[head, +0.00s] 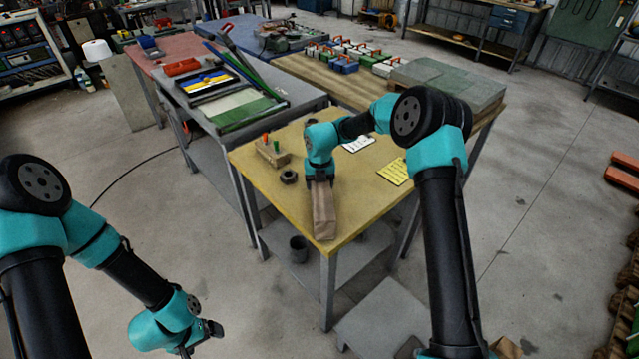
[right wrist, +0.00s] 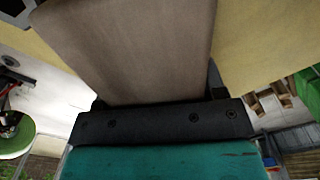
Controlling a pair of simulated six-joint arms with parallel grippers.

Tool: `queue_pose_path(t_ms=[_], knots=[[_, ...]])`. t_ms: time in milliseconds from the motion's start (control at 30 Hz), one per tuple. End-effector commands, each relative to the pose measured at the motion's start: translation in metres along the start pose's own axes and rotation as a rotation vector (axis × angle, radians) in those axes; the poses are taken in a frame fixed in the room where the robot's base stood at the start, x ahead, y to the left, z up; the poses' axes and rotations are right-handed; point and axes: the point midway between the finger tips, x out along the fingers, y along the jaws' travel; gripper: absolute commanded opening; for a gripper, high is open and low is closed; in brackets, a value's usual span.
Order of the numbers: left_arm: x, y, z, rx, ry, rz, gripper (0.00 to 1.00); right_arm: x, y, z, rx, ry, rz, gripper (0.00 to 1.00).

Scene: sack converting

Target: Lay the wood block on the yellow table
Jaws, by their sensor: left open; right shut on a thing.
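The wood block (head: 323,212) is a long brown piece near the front corner of the yellow table (head: 275,205). My right gripper (head: 319,183) is shut on its far end. In the right wrist view the block (right wrist: 130,45) fills the space between the jaws and extends away from them over the yellow top. I cannot tell whether its underside touches the table. My left gripper (head: 201,342) is open and empty, low at the front left, away from the table.
A peg holder (head: 271,153) with coloured pegs and a dark ring (head: 288,177) lie left of the block. A yellow note (head: 395,171) and white paper (head: 358,144) lie right. A grey slab (head: 448,84) is behind. A dark cup (head: 298,249) stands on the lower shelf.

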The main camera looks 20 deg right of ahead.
Motion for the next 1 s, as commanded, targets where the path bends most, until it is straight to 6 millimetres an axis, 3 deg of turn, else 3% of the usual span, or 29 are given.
queue_pose_path(t_ms=[267, 300, 533, 833, 1000], knots=[[0.0, 0.0, 0.0, 0.0, 0.0, 0.0, 0.94, 0.002, 0.0, 0.0, 0.0, -0.001, 0.0, 0.12], [0.0, 0.0, 0.0, 0.0, 0.0, 0.0, 0.94, 0.003, 0.0, 0.0, 0.0, 0.0, 0.0, 0.67], [0.0, 0.0, 0.0, 0.0, 0.0, 0.0, 0.94, 0.002, 0.0, 0.0, 0.0, 0.0, 0.0, 0.89], [0.0, 0.0, 0.0, 0.0, 0.0, 0.0, 0.94, 0.001, 0.0, 0.0, 0.0, -0.001, 0.0, 0.89], [0.0, 0.0, 0.0, 0.0, 0.0, 0.0, 0.94, -0.011, 0.0, 0.0, 0.0, -0.002, 0.0, 0.89]])
